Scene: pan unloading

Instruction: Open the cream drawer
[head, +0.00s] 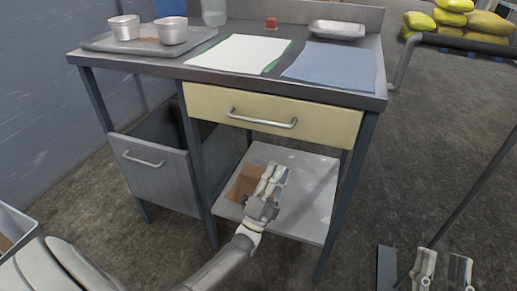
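The cream drawer (205,101) sits under the worktop of a grey metal table, and its front looks flush with the frame. Its silver bar handle (262,119) runs across the front. My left gripper (275,168) is in front of and below the handle, over the lower shelf in the picture, apart from the handle. Its fingers look close together; whether they are shut is unclear. My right gripper (443,265) is at the bottom right, away from the drawer, with its fingers apart and nothing visible between them.
The lower left grey drawer (160,178) stands open. A lower shelf (305,190) lies below.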

